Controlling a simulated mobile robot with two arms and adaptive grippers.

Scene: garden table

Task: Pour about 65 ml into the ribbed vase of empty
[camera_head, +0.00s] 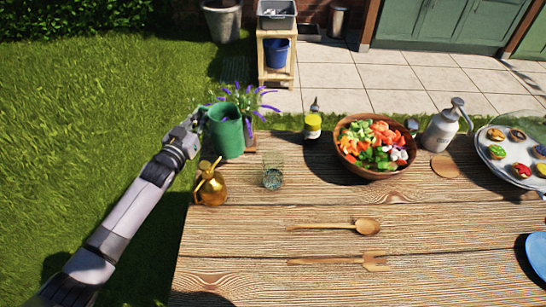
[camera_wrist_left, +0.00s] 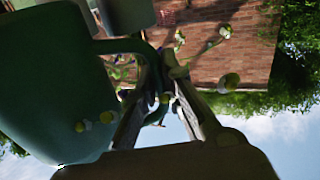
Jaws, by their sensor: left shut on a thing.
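A green jug (camera_head: 225,134) is at the far left corner of the table and looks close to upright. It also fills the left of the left wrist view (camera_wrist_left: 45,85). My left gripper (camera_head: 203,117) is shut on its handle; the fingers (camera_wrist_left: 162,78) close around the handle in the wrist view. I cannot tell whether the jug touches the table, and its inside is hidden. A clear glass vessel (camera_head: 272,176) with a textured lower part stands to the right of the jug; I cannot tell whether it is the ribbed vase. My right gripper is not in view.
A brass mister (camera_head: 211,187) stands near the glass. Purple flowers (camera_head: 247,100) rise behind the jug. A yellow-labelled bottle (camera_head: 313,124), salad bowl (camera_head: 343,150) and metal dispenser (camera_head: 440,130) stand farther right. A wooden spoon (camera_head: 366,226) and fork (camera_head: 374,261) lie in front.

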